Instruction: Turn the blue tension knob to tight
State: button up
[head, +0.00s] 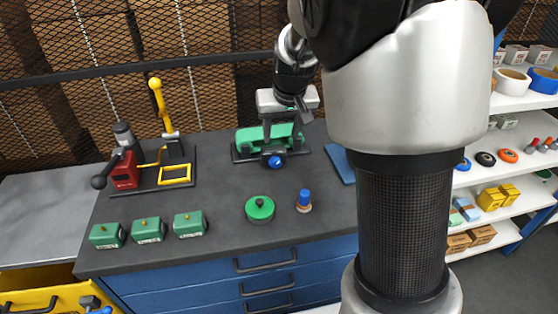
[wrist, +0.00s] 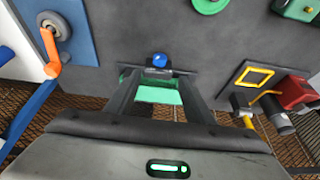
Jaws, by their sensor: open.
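The blue tension knob (head: 275,161) sits on the front of a green device (head: 249,138) with a dark base, on the dark worktop. My gripper (head: 287,129) is over this device, pointing down, with its fingers apart and empty. In the wrist view the blue knob (wrist: 159,60) shows just beyond the fingertips, about centred between the fingers of my gripper (wrist: 158,77). Part of the green device (wrist: 160,95) shows between the fingers. No contact between fingers and knob is visible. The knob's setting is too small to tell.
A red and yellow lever press (head: 127,170) stands at the left. Several green blocks (head: 148,230), a green disc (head: 260,208) and a blue-topped peg (head: 304,200) stand near the front. A blue panel (head: 340,162) lies right of the device. A mesh wall rises behind.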

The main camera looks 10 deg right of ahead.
aim_at(277, 161)
jog(key=b+x, duration=0.2)
jog(key=x, duration=1.3)
jog(key=shift+w+f, duration=0.1)
jog(key=shift+f, duration=0.3)
jog(key=c, duration=1)
jog(key=shift+d+f+y+b, duration=0.2)
jog(key=shift+f+y+b, duration=0.15)
jog(key=shift+b, duration=0.85)
jog(key=shift+c, duration=0.2)
jog(key=shift+r+y+b, duration=0.1)
jog(key=shift+y+b, duration=0.15)
jog(key=shift+b, duration=0.55)
jog(key=shift+r, duration=0.25)
